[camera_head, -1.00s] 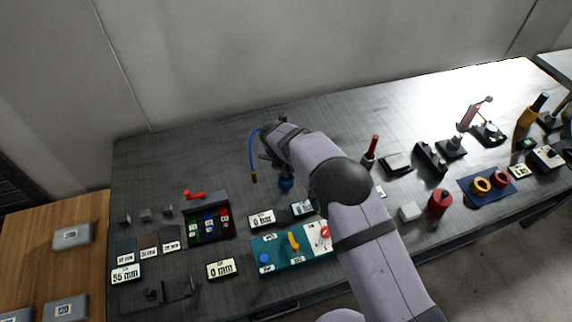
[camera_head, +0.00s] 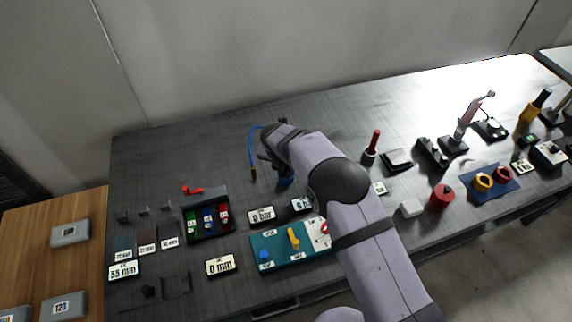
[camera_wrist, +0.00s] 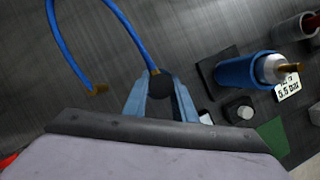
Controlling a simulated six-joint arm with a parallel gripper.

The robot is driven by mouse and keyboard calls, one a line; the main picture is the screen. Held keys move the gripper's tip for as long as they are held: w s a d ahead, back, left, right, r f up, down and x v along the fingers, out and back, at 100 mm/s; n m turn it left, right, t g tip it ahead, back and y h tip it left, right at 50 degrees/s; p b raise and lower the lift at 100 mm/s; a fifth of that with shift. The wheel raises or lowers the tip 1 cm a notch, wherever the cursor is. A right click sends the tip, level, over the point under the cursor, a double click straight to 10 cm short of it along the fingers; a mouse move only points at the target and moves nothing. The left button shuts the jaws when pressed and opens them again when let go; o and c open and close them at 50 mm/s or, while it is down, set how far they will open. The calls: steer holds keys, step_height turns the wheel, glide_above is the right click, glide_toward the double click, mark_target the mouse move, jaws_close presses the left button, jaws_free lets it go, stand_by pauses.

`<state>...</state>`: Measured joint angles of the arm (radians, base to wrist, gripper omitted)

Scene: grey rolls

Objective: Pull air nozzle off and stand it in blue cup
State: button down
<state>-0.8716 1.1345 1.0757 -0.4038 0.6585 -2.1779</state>
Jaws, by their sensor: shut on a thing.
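My gripper (camera_wrist: 160,98) is in the lower middle of the wrist view. Its two blue-grey fingers are shut on a dark round piece (camera_wrist: 160,84), and I cannot tell whether this is the air nozzle. A blue hose (camera_wrist: 128,28) runs down to that piece with a yellowish bit at the join. Another stretch of blue hose ends in a brass tip (camera_wrist: 98,90) to the left, apart from my fingers. The blue cup (camera_wrist: 240,72) is to the right, with a grey piece with a brass tip (camera_wrist: 274,68) at its mouth. In the head view, the cup (camera_head: 285,182) is partly behind my gripper.
A dark block with a pale round top (camera_wrist: 238,110) is close right of my fingers. In the head view, a teal panel (camera_head: 268,238), a tray with coloured compartments (camera_head: 208,220) and label plates are nearer the front. The bench behind my gripper is clear.

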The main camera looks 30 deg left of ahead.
steer(key=shift+f, duration=0.4)
steer(key=c, duration=1.4)
jaws_free()
steer(key=shift+s+d+f, duration=0.1)
steer(key=shift+d+f, duration=0.05)
steer(key=shift+d, duration=0.05)
steer(key=shift+b, duration=0.3)
steer(key=shift+a+b+v, duration=0.15)
steer(key=shift+b+v, duration=0.4)
steer(key=shift+v, duration=1.4)
steer(key=shift+a+b+v, duration=0.1)
steer(key=shift+b+v, duration=0.4)
steer(key=shift+v, duration=1.45)
steer(key=shift+w, duration=0.2)
